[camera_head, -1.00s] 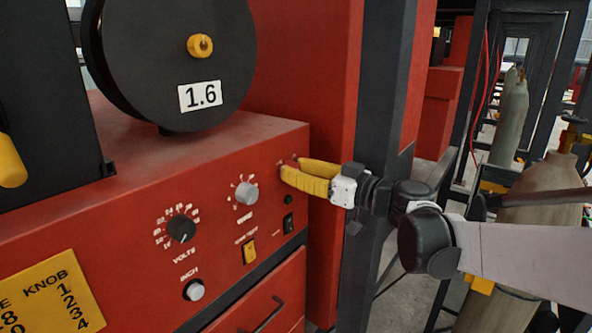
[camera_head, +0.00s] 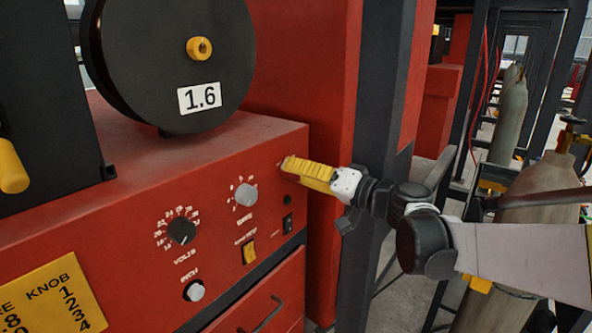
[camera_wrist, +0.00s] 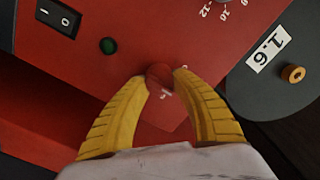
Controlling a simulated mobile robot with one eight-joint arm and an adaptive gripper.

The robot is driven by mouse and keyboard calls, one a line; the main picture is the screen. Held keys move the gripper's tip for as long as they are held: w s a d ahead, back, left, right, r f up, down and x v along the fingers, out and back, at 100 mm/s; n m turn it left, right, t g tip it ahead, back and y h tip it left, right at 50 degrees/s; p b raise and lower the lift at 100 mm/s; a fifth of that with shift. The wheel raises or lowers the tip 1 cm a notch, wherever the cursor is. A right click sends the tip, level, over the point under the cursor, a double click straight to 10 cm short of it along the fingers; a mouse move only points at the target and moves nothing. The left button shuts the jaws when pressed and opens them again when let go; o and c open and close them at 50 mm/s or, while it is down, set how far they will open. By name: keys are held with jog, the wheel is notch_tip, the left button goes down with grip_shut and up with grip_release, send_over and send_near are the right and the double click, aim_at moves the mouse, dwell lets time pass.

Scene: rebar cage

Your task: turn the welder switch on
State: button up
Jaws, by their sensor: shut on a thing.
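The red welder (camera_head: 215,170) fills the left and middle of the head view. A small red round knob (camera_wrist: 160,73) sits at the upper right of its front panel. My gripper (camera_head: 287,166) has yellow fingers and is shut on this knob, with one fingertip on each side in the wrist view. In the head view the fingers hide most of the knob. A white mark beside the knob is too small to read. A black rocker switch (camera_wrist: 58,16) marked I and O and a round green lamp (camera_wrist: 108,46) are on the same panel; the lamp looks dark green.
A volts dial (camera_head: 182,231), a second dial (camera_head: 245,194), a small yellow switch (camera_head: 249,252) and an inch button (camera_head: 194,291) share the panel. A black wire spool (camera_head: 165,55) stands on top. A dark post (camera_head: 382,90) and gas cylinders (camera_head: 508,120) are to the right.

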jog(key=m, duration=0.4)
jog(key=shift+m, duration=0.3)
jog(key=shift+f+m, duration=0.1)
jog(key=shift+m, duration=1.9)
jog(key=o, duration=1.2)
jog(key=shift+w, duration=0.1)
jog(key=v, duration=1.2)
